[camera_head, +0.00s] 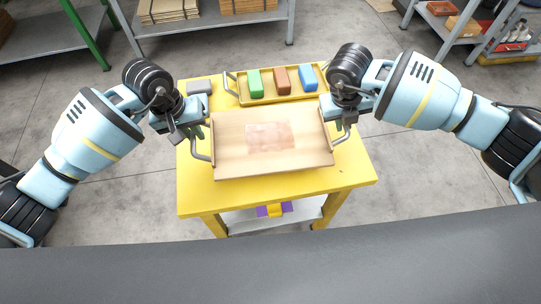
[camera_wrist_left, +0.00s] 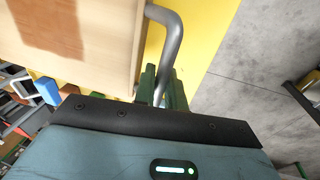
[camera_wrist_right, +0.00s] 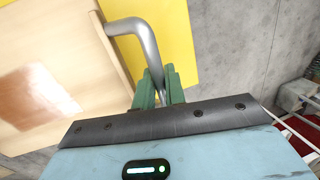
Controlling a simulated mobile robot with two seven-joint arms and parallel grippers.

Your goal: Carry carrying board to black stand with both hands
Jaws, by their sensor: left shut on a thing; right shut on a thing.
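The carrying board (camera_head: 230,162) is a light wooden board with a brownish rectangular patch in its middle and a grey metal handle on each side. It is over the yellow table (camera_head: 270,192); I cannot tell whether it touches the top. My left gripper (camera_head: 196,132) is shut on the left handle, which also shows in the left wrist view (camera_wrist_left: 172,45). My right gripper (camera_head: 345,112) is shut on the right handle, seen in the right wrist view (camera_wrist_right: 147,40). Green fingers close around each handle. I cannot identify a black stand in these views.
A yellow tray (camera_head: 241,98) at the table's back holds green (camera_head: 254,83), brown (camera_head: 281,79) and blue (camera_head: 308,77) blocks. A grey block (camera_head: 199,87) sits at its left. Grey shelves (camera_head: 210,22) stand behind. A dark grey surface (camera_head: 270,262) crosses the front. Concrete floor lies around the table.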

